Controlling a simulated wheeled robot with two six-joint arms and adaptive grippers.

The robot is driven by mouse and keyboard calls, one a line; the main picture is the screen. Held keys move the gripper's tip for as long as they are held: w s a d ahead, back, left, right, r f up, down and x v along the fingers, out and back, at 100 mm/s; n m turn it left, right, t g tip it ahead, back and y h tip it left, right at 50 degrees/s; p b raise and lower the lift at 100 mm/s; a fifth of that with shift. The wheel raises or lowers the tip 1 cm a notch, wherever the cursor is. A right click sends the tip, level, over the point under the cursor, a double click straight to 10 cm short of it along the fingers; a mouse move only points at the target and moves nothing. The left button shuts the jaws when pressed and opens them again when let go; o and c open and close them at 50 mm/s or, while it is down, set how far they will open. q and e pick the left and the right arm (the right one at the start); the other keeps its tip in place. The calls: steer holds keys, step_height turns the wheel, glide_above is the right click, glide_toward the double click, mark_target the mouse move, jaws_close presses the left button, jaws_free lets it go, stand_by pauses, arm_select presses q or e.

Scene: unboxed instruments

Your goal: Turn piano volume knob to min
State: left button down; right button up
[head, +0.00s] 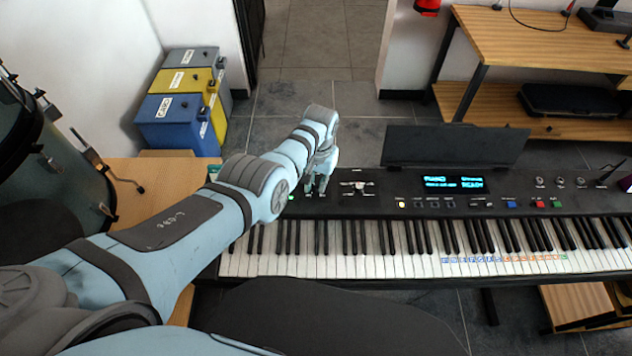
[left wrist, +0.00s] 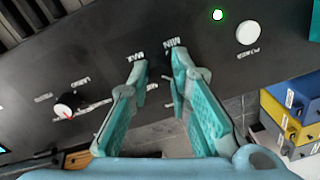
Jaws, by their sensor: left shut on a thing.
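The black piano (head: 407,190) stands across the right half of the head view, its lit display (head: 453,184) facing me. My left gripper (head: 318,190) is over the left end of its control panel. My right gripper is not in view.
A music stand (head: 455,146) rises behind the panel. Blue, yellow and grey bins (head: 178,107) stand at the back left.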

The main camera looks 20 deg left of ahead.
arm_select(q)
steer(key=n, duration=0.4)
steer(key=shift+f+n+b, duration=0.1)
steer(key=shift+n+b, duration=0.2)
steer(key=n, duration=0.9)
steer(key=shift+g+b, duration=0.3)
steer(key=shift+b, duration=0.1)
steer(key=shift+n, duration=2.3)
steer(key=c, duration=1.5)
jaws_free()
steer(key=shift+o, duration=0.2)
steer(key=shift+r, duration=0.2)
